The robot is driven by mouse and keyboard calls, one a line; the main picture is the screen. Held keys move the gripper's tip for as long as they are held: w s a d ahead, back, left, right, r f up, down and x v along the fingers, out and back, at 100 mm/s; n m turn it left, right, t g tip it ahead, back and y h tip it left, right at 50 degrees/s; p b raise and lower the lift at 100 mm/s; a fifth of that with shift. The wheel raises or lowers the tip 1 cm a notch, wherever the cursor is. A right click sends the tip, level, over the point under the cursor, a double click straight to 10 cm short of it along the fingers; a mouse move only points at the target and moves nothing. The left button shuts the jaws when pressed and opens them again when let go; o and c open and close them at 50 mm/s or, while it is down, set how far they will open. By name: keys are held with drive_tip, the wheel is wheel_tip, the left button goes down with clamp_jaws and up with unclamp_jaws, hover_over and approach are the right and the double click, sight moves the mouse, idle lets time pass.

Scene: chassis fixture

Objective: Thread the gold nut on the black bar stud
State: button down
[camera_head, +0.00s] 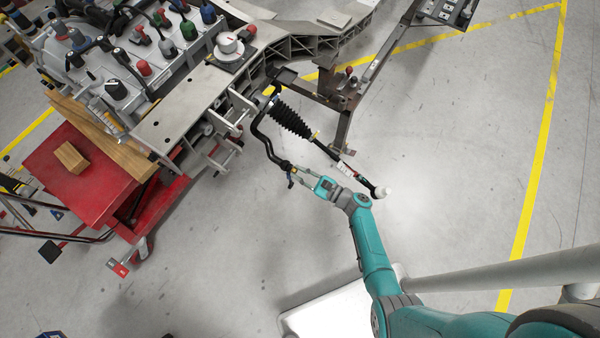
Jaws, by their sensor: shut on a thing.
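The black bar (267,147) is a bent dark tube that hangs at the chassis fixture in the middle of the head view. It curves down from the frame to an end by my gripper. My gripper (295,174) reaches in from the lower right, with its fingertips at the lower end of the bar. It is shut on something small. A tiny yellowish spot there looks like the gold nut (294,170), too small to make out well. The stud is not clear at this size. I cannot tell whether nut and stud touch or line up.
The grey chassis frame (165,118) stands at upper left, above a red cart (75,170). The floor below my gripper is clear.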

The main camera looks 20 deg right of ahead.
drive_tip(key=m, duration=0.3)
drive_tip(key=shift+m, duration=0.3)
drive_tip(key=c, duration=1)
unclamp_jaws()
drive_tip(key=shift+v, duration=1)
drive_tip(key=n, duration=0.5)
drive_tip(key=shift+n, duration=1)
